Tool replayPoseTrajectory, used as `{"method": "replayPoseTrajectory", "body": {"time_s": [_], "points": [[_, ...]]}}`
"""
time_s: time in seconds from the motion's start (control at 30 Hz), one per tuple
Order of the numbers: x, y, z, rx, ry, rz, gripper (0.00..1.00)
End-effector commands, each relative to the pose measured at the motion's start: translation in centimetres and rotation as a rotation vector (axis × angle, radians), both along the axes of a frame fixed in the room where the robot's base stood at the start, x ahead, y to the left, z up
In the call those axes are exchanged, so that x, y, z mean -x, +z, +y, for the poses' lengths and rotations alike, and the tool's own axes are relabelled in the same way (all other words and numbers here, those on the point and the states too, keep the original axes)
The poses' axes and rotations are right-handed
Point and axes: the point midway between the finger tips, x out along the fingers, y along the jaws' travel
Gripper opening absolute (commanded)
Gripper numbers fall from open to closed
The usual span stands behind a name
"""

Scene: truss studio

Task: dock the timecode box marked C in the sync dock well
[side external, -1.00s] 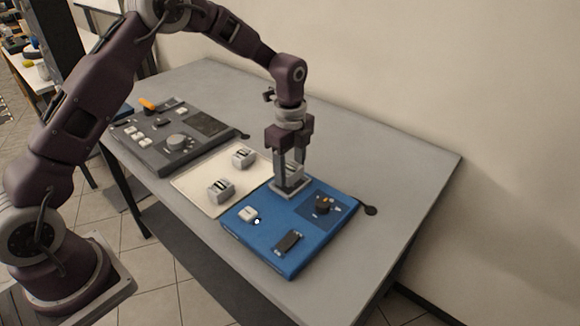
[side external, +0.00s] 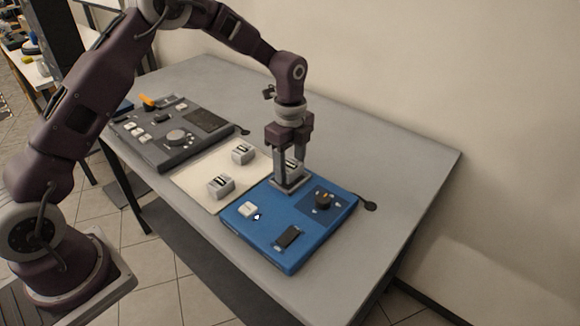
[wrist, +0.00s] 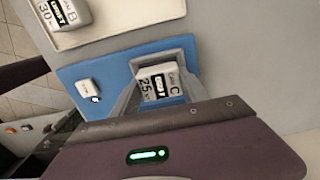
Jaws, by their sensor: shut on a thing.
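The box marked C (wrist: 160,86) is light grey with a dark label and is held between the fingers of my gripper (side external: 290,176). It also shows in the side external view (side external: 292,168), partly hidden by the fingers. My gripper is shut on it and points straight down. The sync dock well (side external: 284,188) is a grey-rimmed socket at the back left of the blue panel (side external: 262,236). The fingertips and box are at the well's rim. How deep the box sits is hidden by the fingers.
Two similar boxes stand on the cream mat (side external: 203,195); one, marked B (wrist: 66,12), shows in the wrist view. A dark grey console (side external: 160,150) lies at left.

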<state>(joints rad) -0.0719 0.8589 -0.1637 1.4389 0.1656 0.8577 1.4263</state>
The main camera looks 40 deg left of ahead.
Motion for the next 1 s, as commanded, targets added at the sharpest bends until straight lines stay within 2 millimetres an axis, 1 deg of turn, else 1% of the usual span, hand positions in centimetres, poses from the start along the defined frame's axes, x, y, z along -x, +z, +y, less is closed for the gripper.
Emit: {"method": "replayPoseTrajectory", "body": {"time_s": [0.23, 1.0], "points": [[-0.03, 0.81, -0.01, 0.000, 0.000, -0.001, 0.10], [0.00, 0.62, -0.02, 0.000, 0.000, -0.001, 0.10]]}}
